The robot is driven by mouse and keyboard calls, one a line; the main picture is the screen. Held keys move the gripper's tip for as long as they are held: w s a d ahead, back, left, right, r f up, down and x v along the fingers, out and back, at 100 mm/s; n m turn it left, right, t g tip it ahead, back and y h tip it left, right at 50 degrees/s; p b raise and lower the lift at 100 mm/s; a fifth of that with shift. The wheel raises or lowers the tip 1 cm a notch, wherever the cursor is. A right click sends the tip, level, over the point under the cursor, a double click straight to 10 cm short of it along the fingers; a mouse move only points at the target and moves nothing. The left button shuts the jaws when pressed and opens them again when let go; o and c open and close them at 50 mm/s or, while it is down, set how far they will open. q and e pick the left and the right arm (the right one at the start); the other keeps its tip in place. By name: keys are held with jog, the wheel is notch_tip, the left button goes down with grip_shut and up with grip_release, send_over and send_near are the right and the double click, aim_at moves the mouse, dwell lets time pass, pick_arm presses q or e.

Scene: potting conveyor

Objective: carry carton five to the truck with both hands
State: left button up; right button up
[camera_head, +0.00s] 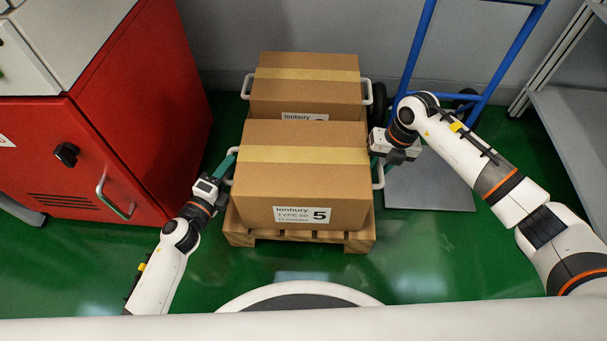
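Carton five (302,190) is a brown box with tan tape and a label reading 5. It sits on a wooden pallet (362,240), with a white handle on each side. My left gripper (226,165) is at its left handle (231,178), its teal fingers beside the handle. My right gripper (377,162) is at its right handle (379,178), with the fingers partly hidden by the gripper body. Whether either gripper has closed is too small to tell. The blue hand truck (412,50) stands to the right, its grey plate (430,190) on the floor.
A second carton (306,95) with similar handles stands right behind carton five. A red cabinet (140,110) is at the left. A grey shelf unit (570,125) is at the right edge. Green floor (420,260) is clear in front of the truck plate.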

pick_arm(q)
jog(key=shift+w, duration=0.1)
pick_arm(e)
jog(key=shift+f, duration=0.1)
pick_arm(q)
jog(key=c, duration=0.8)
pick_arm(e)
grip_shut()
pick_arm(q)
grip_shut()
jog(key=shift+r, duration=0.2)
pick_arm(e)
jog(key=shift+w+r, duration=0.1)
jog(key=shift+r, duration=0.15)
